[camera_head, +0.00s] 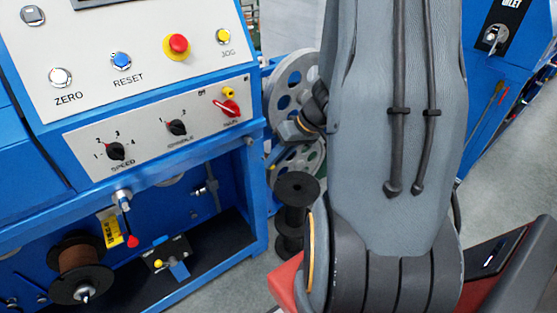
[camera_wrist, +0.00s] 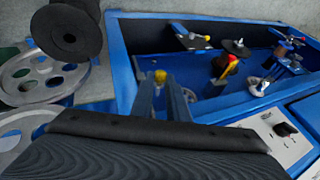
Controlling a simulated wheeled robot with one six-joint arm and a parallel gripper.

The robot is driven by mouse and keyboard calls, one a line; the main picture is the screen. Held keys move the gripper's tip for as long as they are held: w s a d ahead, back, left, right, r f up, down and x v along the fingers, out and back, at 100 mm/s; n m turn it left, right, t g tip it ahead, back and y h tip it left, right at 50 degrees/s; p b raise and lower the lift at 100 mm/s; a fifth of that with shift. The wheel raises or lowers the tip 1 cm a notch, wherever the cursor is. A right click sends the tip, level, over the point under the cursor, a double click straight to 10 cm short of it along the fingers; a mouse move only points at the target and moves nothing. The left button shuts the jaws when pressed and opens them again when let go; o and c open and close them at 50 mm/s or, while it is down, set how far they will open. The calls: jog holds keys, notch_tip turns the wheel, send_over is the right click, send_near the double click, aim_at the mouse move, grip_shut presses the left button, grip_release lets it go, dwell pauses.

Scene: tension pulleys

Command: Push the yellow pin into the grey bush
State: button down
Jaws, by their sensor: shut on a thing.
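In the wrist view my gripper (camera_wrist: 160,90) is shut on the yellow pin (camera_wrist: 160,76). Only the pin's yellow end shows between the fingertips; the rest of it is hidden. The fingers point toward the open blue bay of the machine, and the pin looks clear of the parts inside. I cannot make out the grey bush with certainty in either view. In the head view my own arm covers the right middle, and my gripper's fingers cannot be seen there.
The blue machine's panel (camera_head: 150,60) has knobs and buttons. Grey pulley wheels (camera_head: 291,84) and a black spool (camera_head: 296,190) stand beside it. A brown wire spool (camera_head: 80,262) and a red-tipped lever (camera_head: 128,225) project in the lower bay. Grey floor is open at right.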

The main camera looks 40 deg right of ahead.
jog(key=w+p, duration=0.3)
jog(key=w, duration=0.3)
jog(key=shift+w+d+r+p, duration=0.2)
jog(key=shift+d+p, duration=0.05)
jog(key=shift+p, duration=0.15)
jog(key=shift+w+b, duration=0.2)
jog(key=shift+b, duration=0.3)
dwell(0.6)
jog(key=shift+b, duration=0.9)
dwell(0.9)
dwell(0.4)
jog(key=shift+w+b, duration=0.6)
jog(key=shift+w, duration=0.8)
jog(key=shift+w, duration=0.3)
dwell(0.5)
